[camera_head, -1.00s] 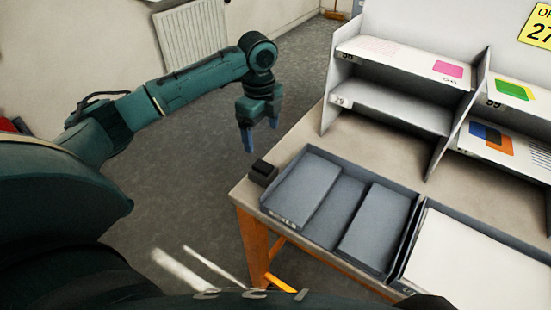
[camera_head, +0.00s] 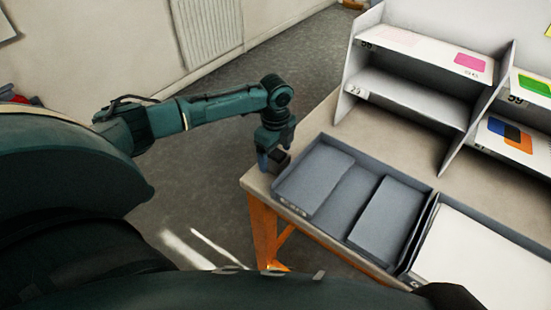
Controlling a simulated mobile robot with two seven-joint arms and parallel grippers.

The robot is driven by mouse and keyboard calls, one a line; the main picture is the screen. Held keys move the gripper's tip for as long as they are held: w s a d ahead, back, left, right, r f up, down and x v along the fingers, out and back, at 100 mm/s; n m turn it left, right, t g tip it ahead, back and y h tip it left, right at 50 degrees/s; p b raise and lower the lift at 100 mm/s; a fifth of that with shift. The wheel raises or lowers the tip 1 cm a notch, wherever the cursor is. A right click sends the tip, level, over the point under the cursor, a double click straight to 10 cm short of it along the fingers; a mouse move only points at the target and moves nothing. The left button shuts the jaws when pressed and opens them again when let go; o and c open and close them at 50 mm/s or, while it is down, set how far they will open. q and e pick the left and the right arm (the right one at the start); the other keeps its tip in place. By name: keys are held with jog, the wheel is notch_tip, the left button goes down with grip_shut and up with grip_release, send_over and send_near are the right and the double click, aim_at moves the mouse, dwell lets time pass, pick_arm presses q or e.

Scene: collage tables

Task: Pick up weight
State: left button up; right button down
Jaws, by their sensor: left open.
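The weight, a small dark block (camera_head: 281,160), sits on the near left corner of the table, beside the grey tray. My left gripper (camera_head: 275,157) points down at the weight. Its jaws are open, with one blue-tipped finger on the left side of the weight, at the table's edge. The other finger is mostly hidden, so I cannot tell whether it is beyond the weight or whether either finger touches it. My right gripper is not in view.
The grey tray (camera_head: 345,205) with two grey slabs stands right of the weight. A second tray (camera_head: 425,225) holds white sheets. Grey shelves (camera_head: 405,99) with printed cards stand behind. The table (camera_head: 340,125) has bare surface between tray and shelves. Open floor lies left.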

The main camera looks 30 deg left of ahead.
pick_arm(q)
jog(key=shift+f, duration=0.25)
jog(key=shift+r, duration=0.1)
jog(key=c, duration=1.5)
